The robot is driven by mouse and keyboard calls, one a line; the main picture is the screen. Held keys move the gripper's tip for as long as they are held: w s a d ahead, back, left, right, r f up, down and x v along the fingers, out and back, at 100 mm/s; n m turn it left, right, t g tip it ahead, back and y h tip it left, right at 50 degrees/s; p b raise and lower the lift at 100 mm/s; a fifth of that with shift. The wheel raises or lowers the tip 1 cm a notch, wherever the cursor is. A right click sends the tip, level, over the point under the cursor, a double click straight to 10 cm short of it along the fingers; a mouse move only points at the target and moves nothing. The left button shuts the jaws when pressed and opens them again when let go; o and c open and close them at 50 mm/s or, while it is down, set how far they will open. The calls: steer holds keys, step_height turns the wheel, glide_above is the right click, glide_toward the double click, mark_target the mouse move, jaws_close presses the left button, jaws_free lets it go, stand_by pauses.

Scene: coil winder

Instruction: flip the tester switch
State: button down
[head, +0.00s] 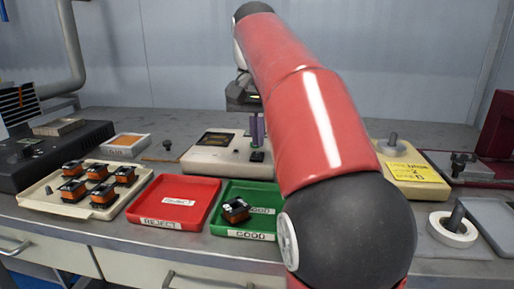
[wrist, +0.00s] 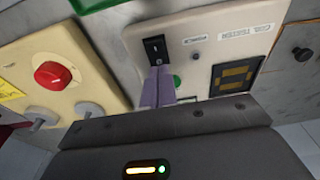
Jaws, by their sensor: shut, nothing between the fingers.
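The coil tester (head: 208,160) is a cream box at the back middle of the bench; its panel (wrist: 200,48) also fills the upper middle of the wrist view. Its black rocker switch (wrist: 154,48) sits near the panel's edge. A dark display (wrist: 237,75) and a partly hidden green button (wrist: 178,81) are beside it. My gripper (head: 257,142) is over the tester's right part, pointing down. Its purple fingers (wrist: 158,70) are shut and empty, with tips right at the switch's lower end. I cannot tell whether they touch it.
A red reject tray (head: 172,203) and a green good tray (head: 262,224) holding one coil (head: 235,210) lie in front of the tester. A cream tray (head: 95,208) with several coils is at left. A cream box with a red knob (wrist: 52,74) stands beside the tester.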

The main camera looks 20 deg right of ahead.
mark_target(258, 153)
steer(key=shift+r+p, duration=1.65)
steer(key=shift+r, duration=1.1)
